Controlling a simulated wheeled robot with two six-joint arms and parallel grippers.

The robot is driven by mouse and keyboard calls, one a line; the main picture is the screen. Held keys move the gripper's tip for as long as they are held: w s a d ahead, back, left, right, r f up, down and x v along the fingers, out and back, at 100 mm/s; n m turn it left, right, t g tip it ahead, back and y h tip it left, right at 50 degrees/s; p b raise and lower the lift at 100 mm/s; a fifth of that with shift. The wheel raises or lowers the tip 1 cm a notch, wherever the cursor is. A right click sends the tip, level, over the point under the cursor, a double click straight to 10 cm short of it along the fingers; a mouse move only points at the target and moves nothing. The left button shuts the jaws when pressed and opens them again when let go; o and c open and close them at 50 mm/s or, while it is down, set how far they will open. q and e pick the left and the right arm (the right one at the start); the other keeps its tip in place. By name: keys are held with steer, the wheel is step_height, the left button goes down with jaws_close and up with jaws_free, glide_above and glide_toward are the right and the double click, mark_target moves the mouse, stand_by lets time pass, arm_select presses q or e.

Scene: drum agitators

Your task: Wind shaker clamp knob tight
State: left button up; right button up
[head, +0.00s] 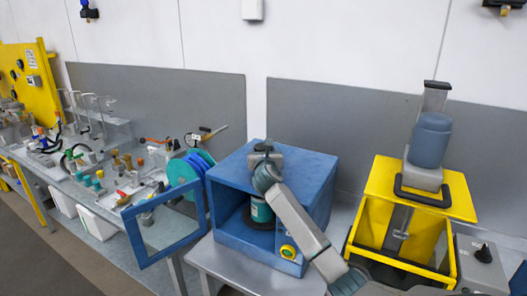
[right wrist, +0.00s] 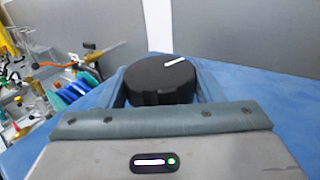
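The black clamp knob (right wrist: 160,82), round with a white pointer line, sits at the top of the blue box-shaped shaker (head: 232,166). My right gripper (head: 264,150) is over the shaker's top and hides most of the knob in the head view. In the right wrist view its two fingers (right wrist: 160,88) stand on either side of the knob, with no clear gap showing. A teal container (head: 261,210) stands inside the shaker, partly hidden by my right arm. My left gripper is not in view.
The shaker's framed door (head: 145,253) stands open to the left. A yellow machine (head: 380,176) with a grey-blue canister stands at the right beside a grey control box (head: 482,268). A crowded bench (head: 60,182) with tubes and fittings fills the left.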

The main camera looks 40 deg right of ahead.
steer(key=shift+f+m+g+h+b, duration=0.15)
steer(key=shift+m+g+h+b, duration=0.3)
steer(key=shift+b, duration=0.2)
steer(key=m+g+h+b, duration=0.2)
steer(key=m+g+b, duration=0.1)
steer(key=g+b, duration=0.1)
steer(key=m+g+h+b, duration=0.2)
steer(key=m+g+b, duration=0.1)
steer(key=g+b, duration=0.2)
steer(key=m+g+h+b, duration=0.2)
steer(key=m+g+b, duration=0.2)
steer(key=b, duration=0.4)
steer(key=shift+w+a+f+g+h, duration=0.1)
steer(key=shift+w+g+h, duration=0.05)
steer(key=shift+g+h, duration=0.15)
steer(key=shift+m+g+b, duration=0.55)
steer(key=shift+g+b, duration=0.15)
steer(key=shift+g, duration=0.25)
steer(key=shift+r+m+g+b, duration=0.25)
steer(key=shift+m+g+b, duration=0.45)
steer(key=shift+g, duration=0.6)
steer(key=shift+m+g, duration=0.3)
steer(key=o, duration=1)
steer(key=shift+c, duration=0.2)
steer(key=shift+a, duration=0.1)
